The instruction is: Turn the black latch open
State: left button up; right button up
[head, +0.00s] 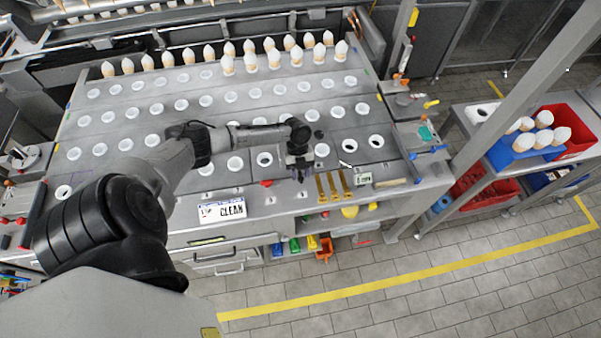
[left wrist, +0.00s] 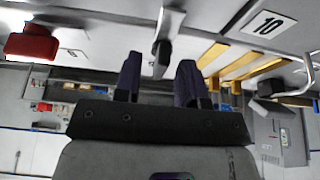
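My left gripper (head: 299,172) is at the front edge of the sloped table, between a red block and brass strips. In the left wrist view its two dark fingers (left wrist: 159,84) are spread apart with a gap between them. A grey bar with a black end (left wrist: 162,52), which looks like the black latch, shows in line with that gap, beyond the fingers. I cannot tell whether they touch it. In the head view the latch is mostly hidden by the gripper. My right gripper is in neither view.
The red block (head: 266,183) sits left of my left gripper, the brass strips (head: 333,185) right of it. Shelves with coloured bins (head: 324,250) are below. Rows of white cone holders cover the tabletop behind.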

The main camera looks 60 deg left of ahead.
pick_arm(q)
jog(key=shift+d+f, duration=0.15)
jog(key=shift+f, duration=0.1)
grip_shut()
dwell(0.3)
